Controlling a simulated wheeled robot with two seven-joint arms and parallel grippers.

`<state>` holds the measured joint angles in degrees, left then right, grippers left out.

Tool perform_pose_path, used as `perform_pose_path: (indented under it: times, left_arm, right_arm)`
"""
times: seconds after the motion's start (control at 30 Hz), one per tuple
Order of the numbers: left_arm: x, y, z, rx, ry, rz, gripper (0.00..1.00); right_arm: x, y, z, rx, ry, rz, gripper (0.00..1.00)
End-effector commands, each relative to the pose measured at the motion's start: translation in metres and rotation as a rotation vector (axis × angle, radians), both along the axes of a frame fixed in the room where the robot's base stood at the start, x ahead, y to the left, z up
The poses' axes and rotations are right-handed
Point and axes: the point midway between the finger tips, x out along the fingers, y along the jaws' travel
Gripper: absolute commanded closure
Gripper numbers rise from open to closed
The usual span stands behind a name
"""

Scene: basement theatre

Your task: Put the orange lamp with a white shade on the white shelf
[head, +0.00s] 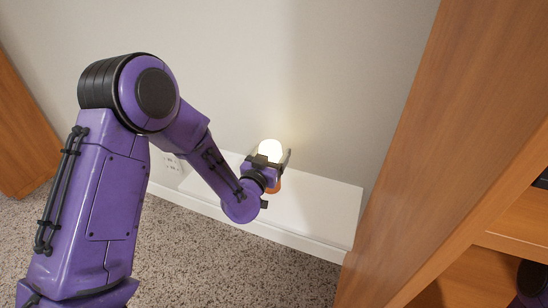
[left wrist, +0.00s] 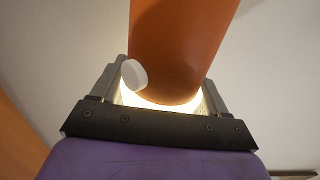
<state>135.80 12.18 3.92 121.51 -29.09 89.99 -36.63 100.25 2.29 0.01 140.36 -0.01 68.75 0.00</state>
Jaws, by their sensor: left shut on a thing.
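The orange lamp's white shade (head: 270,151) glows in the head view, near the wall. A bit of its orange body (head: 275,187) shows below my left gripper (head: 272,164). The gripper is shut on the lamp. In the left wrist view the orange body (left wrist: 182,45) with a white round knob fills the top middle, and the glowing shade shows between the fingers. The white shelf (head: 318,202) is a low, long slab along the wall. The lamp is over the shelf in the picture; whether its base touches the shelf is hidden. My right gripper is not in view.
A tall wooden cabinet (head: 425,130) stands at the right, close to the shelf's right end. Another wooden piece (head: 20,130) is at the far left. The shelf top right of the lamp is bare. Speckled carpet (head: 210,265) lies in front.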

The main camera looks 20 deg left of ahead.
Motion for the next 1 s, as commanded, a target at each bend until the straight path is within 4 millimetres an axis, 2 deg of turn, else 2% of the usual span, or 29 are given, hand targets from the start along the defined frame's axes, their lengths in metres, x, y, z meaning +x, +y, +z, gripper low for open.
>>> perform_pose_path:
  times: [0.23,0.27,0.33,0.6,0.67,1.0]
  left_arm:
    - [0.0,0.0,-0.002,0.0,0.001,-0.001,0.97]
    - [-0.001,0.0,-0.003,0.0,0.002,-0.001,0.22]
    - [-0.001,0.0,-0.002,0.0,0.002,-0.001,0.0]
    - [-0.001,0.0,0.004,-0.001,0.002,0.0,0.0]
    - [-0.008,-0.001,0.001,0.0,0.004,-0.001,0.0]
    - [-0.091,-0.006,0.001,0.002,0.005,-0.002,0.0]
  right_arm:
    - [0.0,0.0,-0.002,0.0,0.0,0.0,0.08]
    - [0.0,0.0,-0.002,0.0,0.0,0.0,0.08]
    - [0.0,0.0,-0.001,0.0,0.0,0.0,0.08]
    - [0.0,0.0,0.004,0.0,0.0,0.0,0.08]
    - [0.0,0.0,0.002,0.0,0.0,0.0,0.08]
    - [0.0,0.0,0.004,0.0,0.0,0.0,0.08]
